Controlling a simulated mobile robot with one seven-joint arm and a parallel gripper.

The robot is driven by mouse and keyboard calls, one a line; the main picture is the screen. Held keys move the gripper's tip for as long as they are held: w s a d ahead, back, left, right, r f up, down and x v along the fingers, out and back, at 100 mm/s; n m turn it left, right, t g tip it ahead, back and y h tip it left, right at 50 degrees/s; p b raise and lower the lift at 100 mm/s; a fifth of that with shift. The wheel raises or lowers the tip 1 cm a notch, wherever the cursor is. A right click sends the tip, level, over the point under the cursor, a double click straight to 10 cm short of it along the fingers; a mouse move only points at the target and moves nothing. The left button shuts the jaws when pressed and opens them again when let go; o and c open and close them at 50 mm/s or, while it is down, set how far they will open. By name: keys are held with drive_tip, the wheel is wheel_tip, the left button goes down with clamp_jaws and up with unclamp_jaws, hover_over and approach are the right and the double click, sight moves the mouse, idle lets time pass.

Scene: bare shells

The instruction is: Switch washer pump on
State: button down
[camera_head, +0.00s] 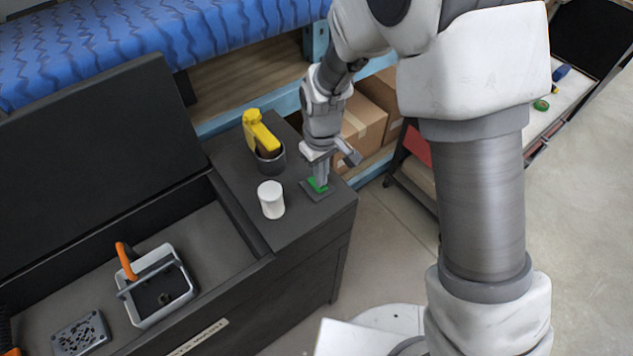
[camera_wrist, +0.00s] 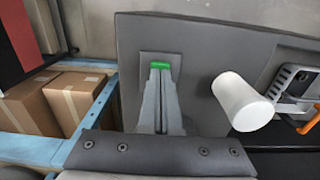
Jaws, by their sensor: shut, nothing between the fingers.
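The washer (camera_head: 233,235) is a dark grey cabinet with an open basin and a raised lid at the left in the head view. On its right-hand top sits a small grey plate with a green rocker switch (camera_head: 317,184). The switch also shows in the wrist view (camera_wrist: 160,65), partly hidden by my fingers. My gripper (camera_head: 320,181) points down at the switch, its fingers shut together with nothing between them. The fingertips (camera_wrist: 160,70) are at the green part; I cannot tell whether they touch it.
A grey tray with an orange-handled tool (camera_head: 160,284) sits in the basin. Cardboard boxes (camera_head: 362,122) lie on a shelf behind. Open floor lies to the right.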

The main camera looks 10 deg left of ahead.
drive_tip(key=shift+f+b, duration=0.5)
drive_tip(key=shift+f, duration=0.2)
drive_tip(key=shift+r, duration=0.1)
drive_tip(key=shift+r+p, duration=2.3)
drive_tip(key=shift+r, duration=1.2)
